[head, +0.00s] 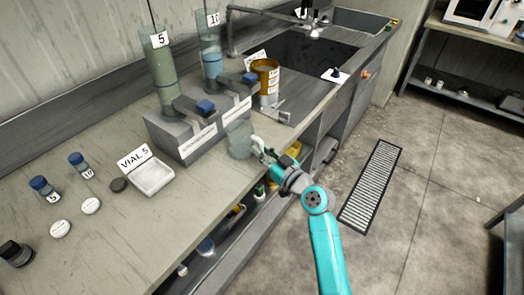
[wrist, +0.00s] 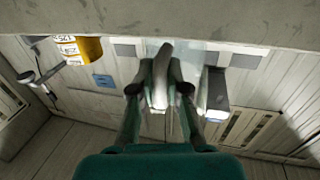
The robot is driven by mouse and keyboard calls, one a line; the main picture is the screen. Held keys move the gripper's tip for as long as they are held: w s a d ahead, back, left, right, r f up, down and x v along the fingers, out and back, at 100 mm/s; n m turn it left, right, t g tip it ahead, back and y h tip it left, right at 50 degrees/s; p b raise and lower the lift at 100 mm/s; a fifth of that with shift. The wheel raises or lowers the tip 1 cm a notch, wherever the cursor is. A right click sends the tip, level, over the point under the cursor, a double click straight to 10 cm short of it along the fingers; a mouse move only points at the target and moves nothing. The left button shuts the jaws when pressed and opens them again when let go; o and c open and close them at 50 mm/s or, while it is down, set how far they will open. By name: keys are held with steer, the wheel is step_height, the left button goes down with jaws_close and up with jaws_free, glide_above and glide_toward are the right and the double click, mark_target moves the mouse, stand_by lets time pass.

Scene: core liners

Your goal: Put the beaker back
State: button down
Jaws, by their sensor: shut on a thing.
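The beaker (head: 238,140) is clear and stands out faintly beside the front right of the grey dispenser block (head: 190,140), near the counter's front edge. My gripper (head: 263,152) is to its right, shut on the beaker's pale handle. In the wrist view, the fingers (wrist: 160,88) close around the handle (wrist: 161,70), and the clear body shows faintly behind. I cannot tell whether the beaker's base touches the counter.
Tall cylinders marked 5 (head: 162,80) and 10 (head: 210,60) stand on the dispenser. An orange container (head: 265,78) is behind it, by the sink (head: 305,55). A white tray (head: 152,178) labelled VIAL 5, vials (head: 44,187) and caps (head: 61,229) lie left.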

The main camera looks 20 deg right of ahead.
steer(key=c, duration=1.2)
jaws_free()
steer(key=shift+f, duration=0.1)
steer(key=v, duration=1.2)
